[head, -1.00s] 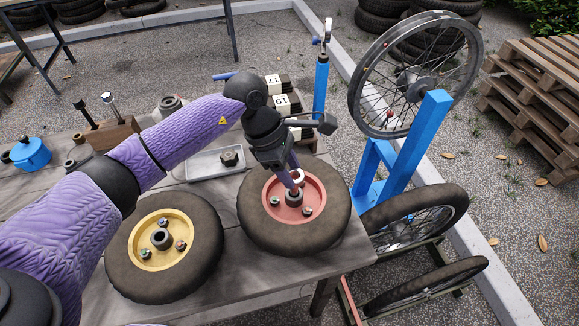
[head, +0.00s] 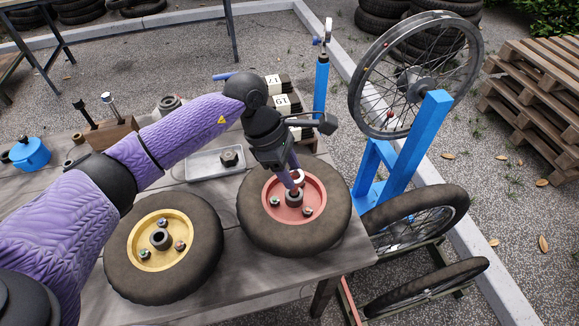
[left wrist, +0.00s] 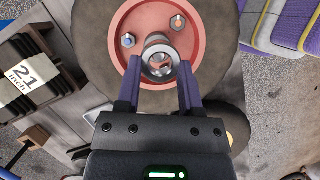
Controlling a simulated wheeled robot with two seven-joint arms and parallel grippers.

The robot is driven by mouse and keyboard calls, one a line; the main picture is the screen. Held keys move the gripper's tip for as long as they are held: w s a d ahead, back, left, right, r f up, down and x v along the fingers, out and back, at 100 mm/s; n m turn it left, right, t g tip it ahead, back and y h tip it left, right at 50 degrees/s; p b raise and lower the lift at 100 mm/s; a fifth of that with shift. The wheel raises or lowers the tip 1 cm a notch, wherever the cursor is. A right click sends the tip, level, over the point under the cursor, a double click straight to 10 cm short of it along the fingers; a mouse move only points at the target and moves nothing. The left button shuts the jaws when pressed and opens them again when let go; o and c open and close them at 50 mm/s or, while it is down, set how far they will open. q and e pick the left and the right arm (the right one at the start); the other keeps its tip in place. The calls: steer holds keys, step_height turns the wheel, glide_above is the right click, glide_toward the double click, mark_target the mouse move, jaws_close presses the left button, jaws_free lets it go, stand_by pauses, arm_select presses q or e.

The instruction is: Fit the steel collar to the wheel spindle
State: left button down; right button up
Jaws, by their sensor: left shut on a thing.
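The steel collar (head: 299,175) is a small bright ring, held by my left gripper (head: 294,180) over the red-hub wheel (head: 258,225). The wheel spindle (head: 293,198) is a short grey post at the middle of the red hub. In the left wrist view the collar (left wrist: 160,67) lies between the two purple fingertips, which are shut on it. The spindle (left wrist: 155,40) shows just behind the ring there, overlapped by it. The collar looks slightly off to the side of the spindle in the head view; I cannot tell whether they touch. My right gripper is out of view.
A yellow-hub wheel (head: 202,269) lies to the left on the same wooden table (head: 240,291). Behind are a grey tray (head: 203,167) with a dark nut, a tool block (head: 108,137) and a blue pot (head: 30,153). A blue wheel stand (head: 412,145) is at right.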

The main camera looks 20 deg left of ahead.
arm_select(q)
steer(key=shift+f+b, duration=0.65)
steer(key=shift+f, duration=0.2)
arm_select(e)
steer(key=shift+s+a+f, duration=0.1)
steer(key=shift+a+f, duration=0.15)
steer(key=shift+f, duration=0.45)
arm_select(q)
steer(key=shift+f, duration=0.1)
